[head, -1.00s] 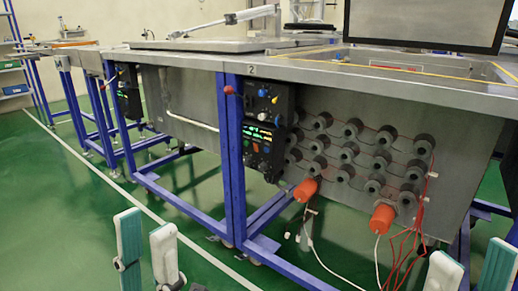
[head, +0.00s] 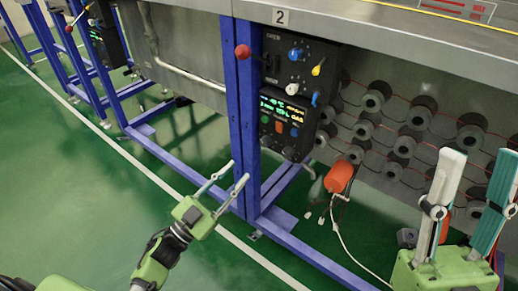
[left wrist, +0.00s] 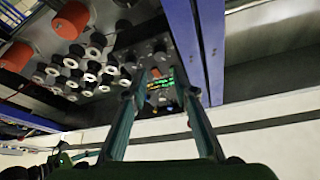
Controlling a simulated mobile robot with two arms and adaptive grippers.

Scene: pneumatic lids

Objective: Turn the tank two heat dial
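The tank two control panel (head: 272,80) is a black box on the blue frame, under the "2" label. It carries a blue dial (head: 296,54), a yellow knob (head: 318,68), a lower blue knob (head: 315,99), a lit display (head: 282,110) and coloured buttons. I cannot read which one is the heat dial. My left gripper (head: 238,170) is open and empty, in front of the blue post, below and left of the panel. In the left wrist view the panel's lit display (left wrist: 160,84) shows between the open fingers. My right gripper (head: 480,158) is open and empty at the right.
A red ball knob (head: 243,51) sits by the blue post (head: 245,110), left of the panel. Round heater fittings (head: 374,101) and an orange plug (head: 339,176) with a white cable are on the tank's underside. Green floor is clear at the left.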

